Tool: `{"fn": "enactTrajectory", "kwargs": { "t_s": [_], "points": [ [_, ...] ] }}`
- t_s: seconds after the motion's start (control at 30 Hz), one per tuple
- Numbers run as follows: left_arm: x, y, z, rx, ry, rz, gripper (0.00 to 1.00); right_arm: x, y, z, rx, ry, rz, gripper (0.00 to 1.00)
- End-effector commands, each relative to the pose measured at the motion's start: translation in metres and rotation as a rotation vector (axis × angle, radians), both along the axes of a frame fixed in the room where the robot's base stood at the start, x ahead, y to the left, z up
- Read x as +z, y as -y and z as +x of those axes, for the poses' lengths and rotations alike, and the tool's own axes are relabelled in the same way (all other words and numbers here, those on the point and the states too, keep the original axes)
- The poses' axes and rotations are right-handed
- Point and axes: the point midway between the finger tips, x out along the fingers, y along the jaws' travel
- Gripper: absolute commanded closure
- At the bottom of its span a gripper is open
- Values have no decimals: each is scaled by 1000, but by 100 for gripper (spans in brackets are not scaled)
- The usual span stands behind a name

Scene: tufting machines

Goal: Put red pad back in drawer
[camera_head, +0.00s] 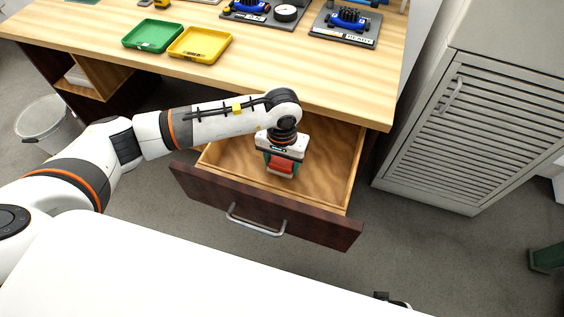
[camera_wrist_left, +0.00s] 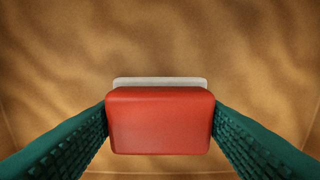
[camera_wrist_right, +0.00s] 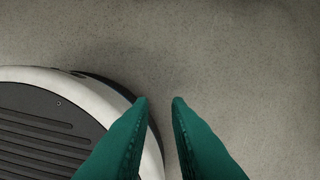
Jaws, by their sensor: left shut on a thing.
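The red pad (camera_head: 281,165) is in my left gripper (camera_head: 281,168), inside the open drawer (camera_head: 330,165) under the wooden table. In the left wrist view the red pad (camera_wrist_left: 160,121) sits between the two green fingers of my left gripper (camera_wrist_left: 160,128), with a pale layer on its far edge. The drawer's wooden bottom (camera_wrist_left: 160,40) lies below it; I cannot tell whether the pad touches it. My right gripper (camera_wrist_right: 160,100) shows in its wrist view with a narrow gap between its fingertips and nothing in it, over the floor.
The drawer's dark front (camera_head: 270,210) has a metal handle (camera_head: 256,222). On the table are a green tray (camera_head: 152,35), a yellow tray (camera_head: 200,44) and blue devices on dark plates (camera_head: 345,25). A grey louvred cabinet (camera_head: 470,130) stands right; a bin (camera_head: 50,125) stands left.

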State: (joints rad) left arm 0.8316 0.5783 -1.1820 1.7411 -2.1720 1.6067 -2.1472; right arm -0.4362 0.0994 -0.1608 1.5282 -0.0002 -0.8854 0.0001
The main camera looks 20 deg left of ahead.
Motion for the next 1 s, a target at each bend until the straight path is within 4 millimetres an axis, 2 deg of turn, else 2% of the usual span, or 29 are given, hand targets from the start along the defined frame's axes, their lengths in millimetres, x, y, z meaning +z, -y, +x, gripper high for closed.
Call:
{"fn": "enactTrajectory", "kwargs": {
  "t_s": [0.1, 0.43, 0.7, 0.73, 0.83, 1.0],
  "points": [
    [-10, 0, 0, 1, 0, 0, 62, 3, 0, 3, 0, 5, 0, 84],
    [-10, 0, 0, 1, 1, 0, 62, 2, 0, 2, -1, 0, -1, 84],
    [-12, 0, 0, 1, 1, 0, 62, 13, -2, 9, -2, 13, 3, 84],
    [-12, 0, 0, 1, 1, 0, 38, 15, -2, 9, -2, 14, 3, 84],
    [-12, 0, 0, 1, 1, 0, 21, 15, -2, 7, -2, 10, 2, 84],
    [-12, 0, 0, 1, 1, 0, 19, 12, -1, 2, -2, 1, 2, 84]
  ]
}}
